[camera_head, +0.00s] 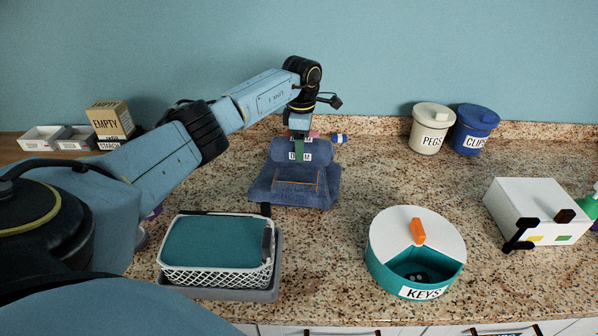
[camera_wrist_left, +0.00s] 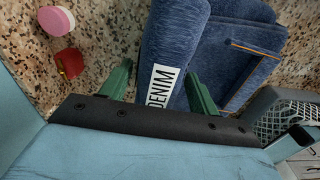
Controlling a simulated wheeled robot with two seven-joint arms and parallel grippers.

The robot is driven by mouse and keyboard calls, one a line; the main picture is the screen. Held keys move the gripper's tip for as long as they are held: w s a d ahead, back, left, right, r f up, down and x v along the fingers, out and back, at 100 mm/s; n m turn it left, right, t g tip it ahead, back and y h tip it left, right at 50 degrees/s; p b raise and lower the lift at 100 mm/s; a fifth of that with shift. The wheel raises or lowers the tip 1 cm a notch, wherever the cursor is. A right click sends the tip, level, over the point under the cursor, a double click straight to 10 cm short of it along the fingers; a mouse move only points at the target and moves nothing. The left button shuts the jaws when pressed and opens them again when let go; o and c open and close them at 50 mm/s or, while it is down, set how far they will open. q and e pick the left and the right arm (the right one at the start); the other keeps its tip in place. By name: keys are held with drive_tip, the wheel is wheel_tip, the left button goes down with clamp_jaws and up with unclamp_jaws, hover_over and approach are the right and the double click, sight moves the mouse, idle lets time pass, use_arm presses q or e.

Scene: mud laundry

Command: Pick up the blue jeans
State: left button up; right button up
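The blue jeans (camera_head: 292,185) lie folded on the speckled counter in the head view, with a rolled part at the back bearing a white DENIM label. In the left wrist view the jeans (camera_wrist_left: 235,45) fill the upper middle, and the label faces the camera. My left gripper (camera_head: 299,146) points down at the rolled part. In the wrist view its two green fingers (camera_wrist_left: 158,70) stand apart on either side of the labelled roll. A gap shows between the left finger and the cloth. Contact at the right finger cannot be told. My right gripper is not in view.
A white basket with a teal top (camera_head: 215,242) stands in front of the jeans to the left. A teal KEYS tin (camera_head: 384,262) and a white box (camera_head: 528,210) stand right. PEGS (camera_head: 430,130) and CLIPS (camera_head: 473,132) tubs stand behind. Counter right of the jeans is clear.

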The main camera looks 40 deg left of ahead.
use_arm(q)
drive_tip(key=shift+r, duration=0.1)
clamp_jaws()
